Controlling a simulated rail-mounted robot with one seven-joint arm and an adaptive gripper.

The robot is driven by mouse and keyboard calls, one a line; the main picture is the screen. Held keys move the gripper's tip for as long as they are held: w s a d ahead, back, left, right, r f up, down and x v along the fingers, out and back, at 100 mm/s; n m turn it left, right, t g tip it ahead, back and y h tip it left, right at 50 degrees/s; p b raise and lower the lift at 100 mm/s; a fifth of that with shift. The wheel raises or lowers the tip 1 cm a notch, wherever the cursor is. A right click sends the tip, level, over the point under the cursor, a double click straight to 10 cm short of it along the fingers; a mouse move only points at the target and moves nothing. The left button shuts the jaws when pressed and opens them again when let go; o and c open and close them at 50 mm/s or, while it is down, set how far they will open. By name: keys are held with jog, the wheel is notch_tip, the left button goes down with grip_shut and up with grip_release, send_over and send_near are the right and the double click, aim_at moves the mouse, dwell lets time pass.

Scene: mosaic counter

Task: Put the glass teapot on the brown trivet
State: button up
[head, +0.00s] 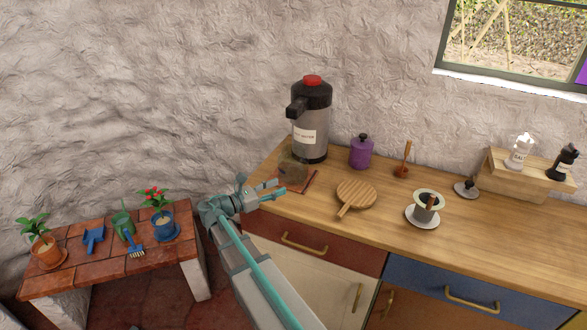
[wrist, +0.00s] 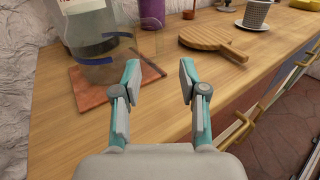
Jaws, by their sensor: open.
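The clear glass teapot (head: 292,166) stands at the left end of the counter, in front of the water dispenser. In the wrist view, the teapot (wrist: 97,50) is at the upper left. A flat reddish-brown square, seemingly the brown trivet (head: 306,184), lies on the wood under or against the teapot's base. In the wrist view, the trivet (wrist: 86,92) shows in front of the glass, which overlaps its far part; I cannot tell how fully the base rests on it. My gripper (wrist: 160,70) is open and empty, to the right of the teapot and apart from it.
A grey dispenser with a red top (head: 312,120) stands behind the teapot. A purple canister (head: 361,152), a round wooden board with a handle (head: 355,194) and a cup on a saucer (head: 408,215) stand to the right. Bare wood lies between the trivet and the board.

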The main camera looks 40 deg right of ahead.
aim_at(293, 163)
jog(key=shift+w+a+r+p, duration=0.1)
jog(key=shift+a+r+p, duration=0.15)
jog(key=shift+a+p, duration=0.2)
jog(key=d, duration=0.3)
jog(key=d+p, duration=0.1)
jog(key=d, duration=0.1)
jog(key=shift+s+d+f, duration=0.1)
jog(key=shift+s+d, duration=0.2)
jog(key=shift+s, duration=0.05)
jog(key=shift+s+d+f+p, duration=0.15)
jog(key=shift+d+p, duration=0.45)
jog(key=shift+d, duration=0.75)
jog(key=shift+s+d+r+p, duration=0.1)
jog(key=shift+d+p, duration=0.45)
jog(key=shift+d, duration=0.75)
grip_shut()
